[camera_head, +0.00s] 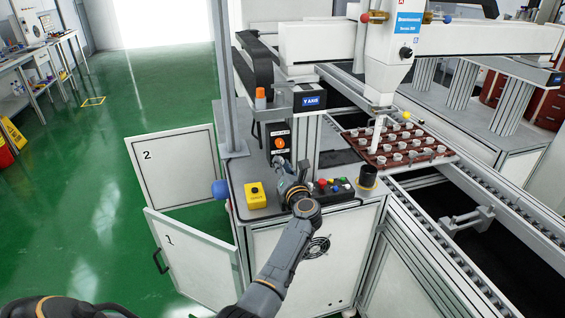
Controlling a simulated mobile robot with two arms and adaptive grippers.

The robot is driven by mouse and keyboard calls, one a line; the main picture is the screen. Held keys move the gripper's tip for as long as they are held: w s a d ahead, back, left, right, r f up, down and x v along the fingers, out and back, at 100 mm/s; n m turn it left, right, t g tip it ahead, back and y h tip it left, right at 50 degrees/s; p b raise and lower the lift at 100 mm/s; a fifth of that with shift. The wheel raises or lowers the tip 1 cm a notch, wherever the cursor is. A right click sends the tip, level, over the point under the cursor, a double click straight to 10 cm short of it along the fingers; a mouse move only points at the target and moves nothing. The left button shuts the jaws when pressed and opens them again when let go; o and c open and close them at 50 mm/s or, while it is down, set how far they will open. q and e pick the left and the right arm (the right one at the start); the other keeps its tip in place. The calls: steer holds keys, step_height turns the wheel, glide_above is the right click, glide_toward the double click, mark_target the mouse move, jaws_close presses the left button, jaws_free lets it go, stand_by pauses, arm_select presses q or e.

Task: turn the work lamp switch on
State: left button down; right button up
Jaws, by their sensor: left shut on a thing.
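My left gripper (282,167) reaches to the black switch panel (279,137) on the control post of the white cabinet. The panel carries an orange round knob (279,143) between small labels. The gripper's tips are at the lower part of the panel, just below the orange knob. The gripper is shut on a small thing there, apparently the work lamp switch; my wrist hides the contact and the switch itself. Whether the lamp is lit cannot be told. My right gripper is not in view.
An orange beacon (260,98) stands above. Cabinet doors (175,168) hang open at left. A brown pot tray (440,157) sits on the conveyor.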

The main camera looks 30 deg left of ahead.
arm_select(q)
steer(key=m+p, duration=0.2)
steer(key=m, duration=0.2)
steer(key=shift+r+m+p, duration=0.15)
steer(key=shift+m+p, duration=0.15)
steer(key=shift+p, duration=0.05)
steer(key=shift+m+p, duration=1)
steer(key=shift+m, duration=0.9)
steer(key=c, duration=1.4)
jaws_free()
steer(key=shift+a+f, duration=0.1)
steer(key=shift+f, duration=0.1)
